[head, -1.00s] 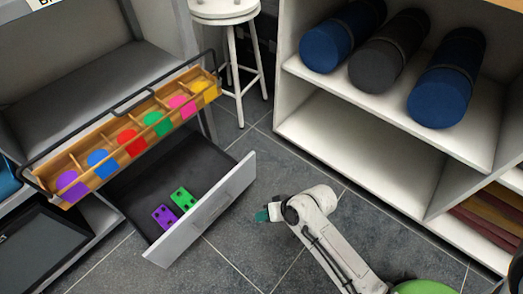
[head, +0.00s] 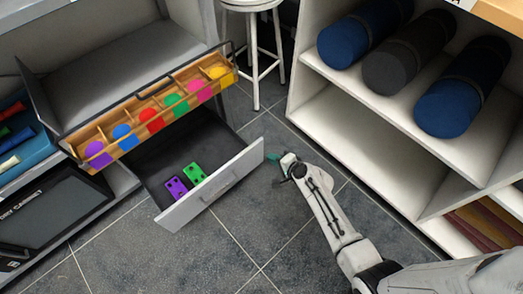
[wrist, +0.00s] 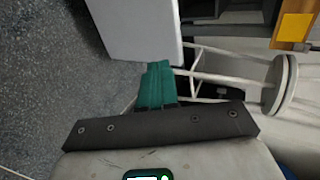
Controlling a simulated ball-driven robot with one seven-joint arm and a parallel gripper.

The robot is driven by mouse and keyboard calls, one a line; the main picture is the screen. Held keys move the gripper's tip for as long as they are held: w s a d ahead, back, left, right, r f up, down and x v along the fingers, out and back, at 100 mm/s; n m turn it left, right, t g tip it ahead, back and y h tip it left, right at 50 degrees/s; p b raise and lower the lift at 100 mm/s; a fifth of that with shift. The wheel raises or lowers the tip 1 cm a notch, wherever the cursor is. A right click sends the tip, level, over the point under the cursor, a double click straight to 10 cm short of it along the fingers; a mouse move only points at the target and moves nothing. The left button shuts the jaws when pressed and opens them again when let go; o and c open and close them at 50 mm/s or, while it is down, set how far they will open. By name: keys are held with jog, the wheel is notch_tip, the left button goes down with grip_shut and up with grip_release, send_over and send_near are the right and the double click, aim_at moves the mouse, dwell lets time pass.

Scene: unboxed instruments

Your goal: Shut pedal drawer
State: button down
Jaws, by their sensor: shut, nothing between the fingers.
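The pedal drawer (head: 215,187) is pulled out low, below the tray of coloured discs. Its pale front panel has a recessed grey handle. Inside lie a purple pedal (head: 176,188) and a green pedal (head: 194,174). My gripper (head: 274,156) has teal fingers and is just right of the drawer front's right end, seemingly apart from it. In the wrist view, the teal fingers (wrist: 157,84) are shut together and empty, with the pale drawer front (wrist: 135,30) beyond them.
A wooden tray with coloured discs (head: 150,122) juts out above the drawer. A white stool (head: 254,50) stands behind. A white shelf (head: 350,120) with blue and dark rolls (head: 462,88) is at the right. Tiled floor (head: 235,240) in front is clear.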

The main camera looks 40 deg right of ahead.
aim_at(256, 146)
jog(key=w, duration=0.2)
jog(key=w+f, duration=0.1)
jog(key=w, duration=0.1)
jog(key=w+b, duration=0.1)
jog(key=w, duration=0.1)
jog(key=shift+w+f, duration=0.1)
jog(key=shift+f, duration=0.25)
jog(key=shift+w, duration=0.35)
jog(key=shift+w, duration=0.1)
